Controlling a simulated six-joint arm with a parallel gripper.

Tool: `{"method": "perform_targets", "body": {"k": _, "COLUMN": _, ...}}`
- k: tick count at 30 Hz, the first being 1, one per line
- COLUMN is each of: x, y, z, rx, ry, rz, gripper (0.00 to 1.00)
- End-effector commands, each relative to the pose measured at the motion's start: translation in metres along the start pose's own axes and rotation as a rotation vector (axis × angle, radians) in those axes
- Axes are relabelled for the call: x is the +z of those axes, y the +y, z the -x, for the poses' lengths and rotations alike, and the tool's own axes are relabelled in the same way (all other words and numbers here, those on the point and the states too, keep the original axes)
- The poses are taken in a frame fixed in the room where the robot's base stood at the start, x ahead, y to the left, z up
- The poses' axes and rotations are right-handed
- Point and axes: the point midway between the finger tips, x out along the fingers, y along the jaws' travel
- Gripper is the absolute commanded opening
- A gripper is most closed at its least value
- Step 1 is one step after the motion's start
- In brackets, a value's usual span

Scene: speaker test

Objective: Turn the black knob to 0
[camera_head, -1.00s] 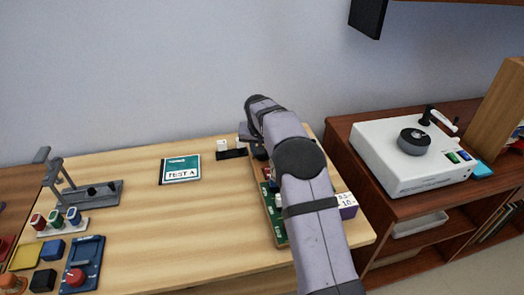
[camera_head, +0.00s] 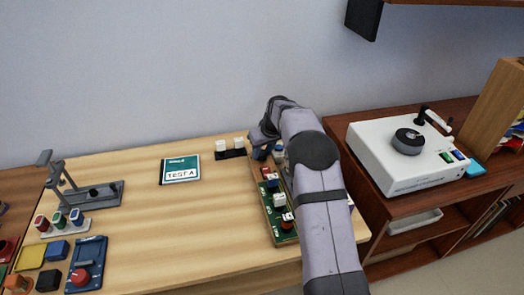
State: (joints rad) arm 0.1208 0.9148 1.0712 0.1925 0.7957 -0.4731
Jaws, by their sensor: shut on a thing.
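A green board (camera_head: 259,204) with a wooden edge lies at the right of the light wooden table, with several coloured knobs in a row. A dark knob with a red top (camera_head: 287,222) is at its near end. Which knob is the black one of the task is not clear. My gripper (camera_head: 262,153) points down at the board's far end, partly hidden by my wrist. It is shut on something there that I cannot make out. My forearm covers the board's right side.
A black base with two white-topped pieces (camera_head: 231,152) stands just left of my gripper. A teal booklet (camera_head: 180,170) lies mid-table. A grey stand (camera_head: 95,195) and a blue block with a red knob (camera_head: 86,265) are at left. A white device with a dark dial (camera_head: 408,141) sits on the right cabinet.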

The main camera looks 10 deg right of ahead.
Motion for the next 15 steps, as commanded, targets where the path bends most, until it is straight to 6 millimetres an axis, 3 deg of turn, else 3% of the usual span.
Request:
{"method": "perform_targets", "body": {"k": 14, "x": -0.0006, "y": 0.0004, "z": 0.0003, "rx": -0.005, "ry": 0.001, "rz": 0.016, "gripper": 0.11}}
{"method": "perform_targets", "body": {"k": 15, "x": -0.0005, "y": 0.0004, "z": 0.0003, "rx": -0.005, "ry": 0.001, "rz": 0.016, "gripper": 0.41}}
